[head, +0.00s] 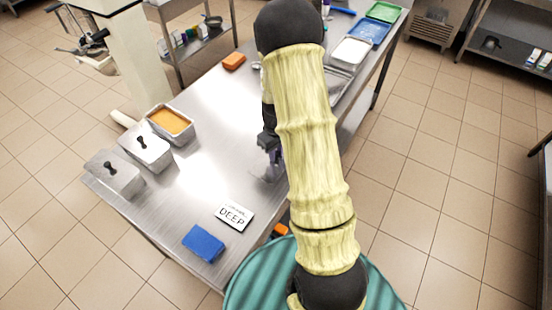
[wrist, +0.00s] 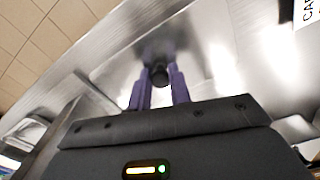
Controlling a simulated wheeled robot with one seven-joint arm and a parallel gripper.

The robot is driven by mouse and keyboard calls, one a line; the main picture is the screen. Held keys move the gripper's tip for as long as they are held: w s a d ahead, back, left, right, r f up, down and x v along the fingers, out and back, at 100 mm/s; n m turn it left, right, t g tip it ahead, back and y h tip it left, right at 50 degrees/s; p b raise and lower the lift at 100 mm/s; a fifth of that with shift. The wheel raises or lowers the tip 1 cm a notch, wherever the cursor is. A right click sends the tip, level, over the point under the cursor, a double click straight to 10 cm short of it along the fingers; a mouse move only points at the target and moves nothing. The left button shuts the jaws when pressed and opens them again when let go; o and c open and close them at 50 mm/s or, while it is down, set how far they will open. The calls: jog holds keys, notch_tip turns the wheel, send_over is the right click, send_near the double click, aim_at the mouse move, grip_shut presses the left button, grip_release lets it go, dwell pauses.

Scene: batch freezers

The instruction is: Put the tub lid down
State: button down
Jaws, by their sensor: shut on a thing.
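My gripper (head: 275,157) is over the middle of the steel table, partly hidden behind my arm in the head view. In the wrist view its two purple fingers (wrist: 160,88) are closed around the black knob (wrist: 158,75) of the tub lid. The lid's steel plate blends with the shiny tabletop, so I cannot tell whether it touches the table. An open steel tub (head: 189,136) with orange contents stands at the table's left side. Two tubs beside it have lids with black knobs (head: 142,141).
A sign reading DEEP (head: 233,216) and a blue block (head: 204,243) lie near the table's front. An orange block (head: 234,61) lies toward the back. White, blue and green trays (head: 352,51) line the far right. Bare tabletop (head: 215,165) lies left of my gripper.

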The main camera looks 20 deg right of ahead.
aim_at(277, 156)
jog(key=shift+w+a+f, duration=0.1)
jog(key=shift+w+f, duration=0.05)
jog(key=f, duration=0.1)
jog(key=f+p, duration=0.1)
jog(key=f, duration=0.1)
jog(key=shift+s+f, duration=0.2)
jog(key=shift+f, duration=0.05)
jog(key=shift+w+f, duration=0.15)
jog(key=shift+f, duration=0.15)
jog(key=shift+s+f, duration=0.1)
jog(key=shift+s, duration=0.1)
jog(key=c, duration=1.3)
grip_release()
jog(key=shift+w, duration=0.1)
